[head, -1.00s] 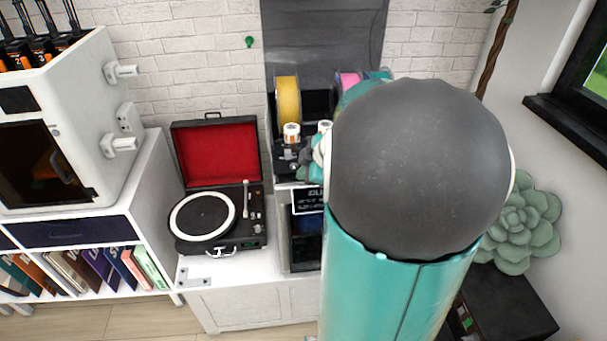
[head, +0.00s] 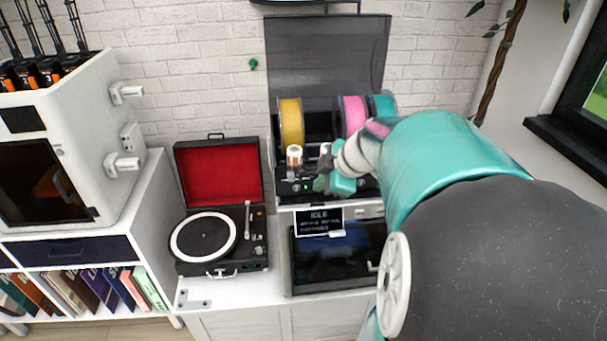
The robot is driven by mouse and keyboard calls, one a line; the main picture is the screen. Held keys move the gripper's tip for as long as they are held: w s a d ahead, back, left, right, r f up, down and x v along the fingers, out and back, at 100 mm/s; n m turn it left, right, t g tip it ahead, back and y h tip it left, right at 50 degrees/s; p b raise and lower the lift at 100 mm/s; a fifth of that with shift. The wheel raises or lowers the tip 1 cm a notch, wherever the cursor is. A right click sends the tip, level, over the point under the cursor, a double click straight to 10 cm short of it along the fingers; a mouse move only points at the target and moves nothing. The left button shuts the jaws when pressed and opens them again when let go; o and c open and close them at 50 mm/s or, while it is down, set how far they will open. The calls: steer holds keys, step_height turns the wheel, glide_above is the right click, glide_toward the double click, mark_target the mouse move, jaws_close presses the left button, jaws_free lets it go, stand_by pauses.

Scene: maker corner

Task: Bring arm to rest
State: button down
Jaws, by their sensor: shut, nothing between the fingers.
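My arm, teal and dark grey, fills the right side of the head view and reaches inward to the middle. My gripper (head: 316,182) is small and partly hidden at its end. It is shut and empty, in front of the dark spool unit (head: 283,187) on top of the machine.
A black record player (head: 208,232) with its red-lined lid open stands left of the machine on the white cabinet (head: 205,300). Yellow (head: 291,122), pink (head: 352,113) and teal (head: 382,104) spools stand behind my gripper. A white printer-like box (head: 68,150) is at left.

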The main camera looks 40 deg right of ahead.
stand_by(0.4)
steer(key=s+a+m, duration=0.2)
steer(key=a+m, duration=0.1)
steer(key=a, duration=0.6)
steer(key=s+a+r+m+g, duration=0.1)
steer(key=s+a+m, duration=0.2)
steer(key=a, duration=0.6)
steer(key=s+a+r+m, duration=0.1)
steer(key=s+a+m, duration=0.1)
steer(key=a, duration=0.7)
steer(key=shift+s+a+r+m+g+h, duration=0.2)
steer(key=shift+s+m+g+h, duration=0.15)
steer(key=shift+m, duration=0.55)
